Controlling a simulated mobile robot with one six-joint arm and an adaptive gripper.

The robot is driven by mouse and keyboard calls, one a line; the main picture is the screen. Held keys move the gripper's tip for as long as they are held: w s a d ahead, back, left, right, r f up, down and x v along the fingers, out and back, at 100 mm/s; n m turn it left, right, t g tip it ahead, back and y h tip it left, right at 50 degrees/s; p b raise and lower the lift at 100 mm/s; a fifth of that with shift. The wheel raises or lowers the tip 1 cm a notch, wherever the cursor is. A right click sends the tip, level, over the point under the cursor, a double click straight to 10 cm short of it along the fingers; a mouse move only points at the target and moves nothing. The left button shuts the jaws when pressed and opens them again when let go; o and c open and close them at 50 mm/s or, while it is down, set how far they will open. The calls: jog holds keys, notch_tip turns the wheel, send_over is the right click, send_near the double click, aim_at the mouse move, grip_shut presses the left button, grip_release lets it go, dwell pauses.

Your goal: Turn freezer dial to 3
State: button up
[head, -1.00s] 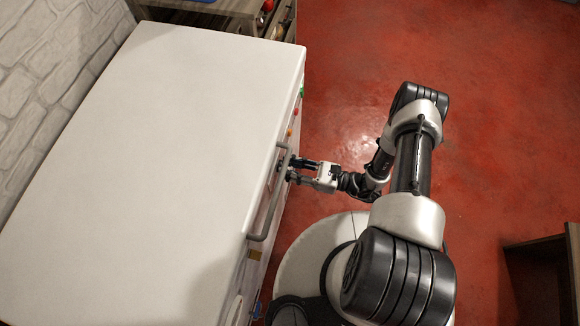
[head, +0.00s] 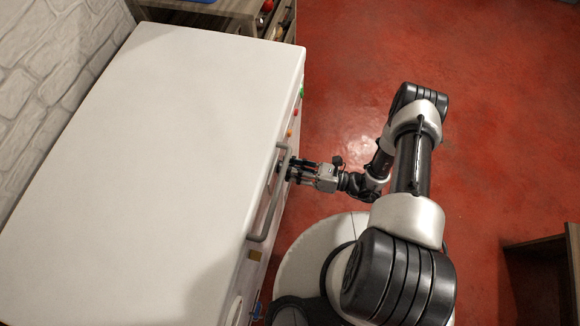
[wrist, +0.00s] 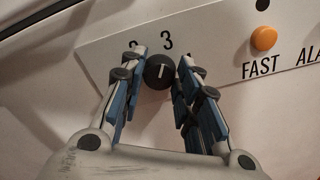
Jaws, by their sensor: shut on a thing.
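The freezer (head: 150,150) is a large white chest at the left in the head view. Its black round dial (wrist: 159,72) sits on a white label strip in the wrist view. The white mark on the dial points up, roughly toward the printed 3. Numerals to the left and right of the 3 are partly hidden by my fingers. My gripper (wrist: 159,60) is shut on the dial, with one finger on each side. In the head view my gripper (head: 292,172) reaches the freezer's front beside the handle, and the dial is hidden there.
A grey bar handle (head: 269,205) runs along the freezer's front edge. An orange button (wrist: 264,38) above the word FAST is right of the dial. A wooden shelf unit (head: 205,14) stands beyond the freezer. Open red floor (head: 500,110) lies to the right.

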jog(key=o, duration=1.1)
jog(key=shift+c, duration=0.2)
jog(key=shift+d, duration=0.1)
jog(key=v, duration=1.1)
jog(key=shift+s+d, duration=0.15)
jog(key=shift+d, duration=0.25)
